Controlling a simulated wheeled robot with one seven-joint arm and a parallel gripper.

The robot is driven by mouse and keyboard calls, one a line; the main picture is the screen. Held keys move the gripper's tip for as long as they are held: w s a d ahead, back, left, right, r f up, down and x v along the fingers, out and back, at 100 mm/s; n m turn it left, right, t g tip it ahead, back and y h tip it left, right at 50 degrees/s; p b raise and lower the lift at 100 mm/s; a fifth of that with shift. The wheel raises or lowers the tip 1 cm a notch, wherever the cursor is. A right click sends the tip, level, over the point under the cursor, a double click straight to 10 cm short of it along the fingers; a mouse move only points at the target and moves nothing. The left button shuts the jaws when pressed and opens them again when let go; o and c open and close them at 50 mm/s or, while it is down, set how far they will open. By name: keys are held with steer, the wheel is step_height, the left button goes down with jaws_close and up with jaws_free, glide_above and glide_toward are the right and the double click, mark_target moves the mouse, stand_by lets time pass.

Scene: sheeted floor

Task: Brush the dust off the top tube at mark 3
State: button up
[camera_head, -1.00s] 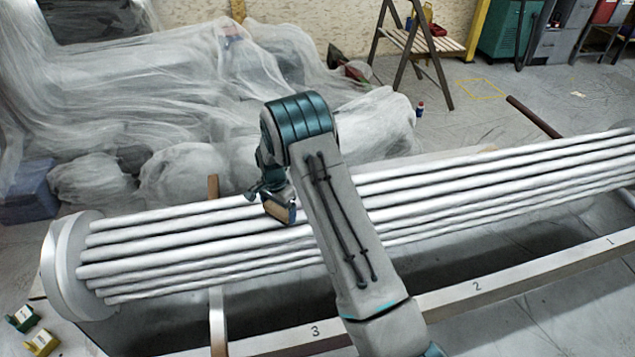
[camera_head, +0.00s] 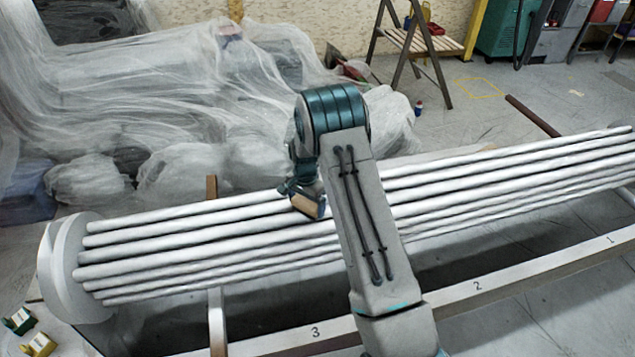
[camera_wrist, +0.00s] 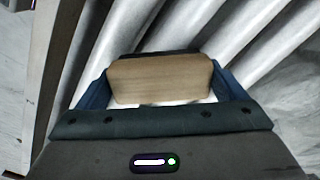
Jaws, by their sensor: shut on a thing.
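A bundle of long parallel tubes lies across a low frame, all pale with dust; the top tube (camera_head: 180,216) runs along its far upper side. Mark 3 (camera_head: 315,332) is a black number on the front rail, left of my arm. White shows below the block in the wrist view. My arm hides part of the tubes, and I cannot tell whether the bristles touch one.
The front rail (camera_head: 440,301) also carries marks 1 and 2. A round end plate (camera_head: 62,268) closes the bundle at left. Sheeted heaps (camera_head: 180,110) fill the back left. A wooden stepladder (camera_head: 415,45) stands behind. Green and yellow small items (camera_head: 40,344) lie at lower left.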

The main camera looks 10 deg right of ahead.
steer(key=shift+d, duration=1.25)
steer(key=shift+d+r, duration=0.1)
steer(key=shift+d, duration=0.2)
step_height(320, 180, up, 4)
steer(key=shift+a+r+p, duration=0.1)
steer(key=shift+a+p, duration=0.05)
steer(key=shift+p, duration=0.8)
steer(key=shift+r+p, duration=1.05)
steer(key=shift+r, duration=0.9)
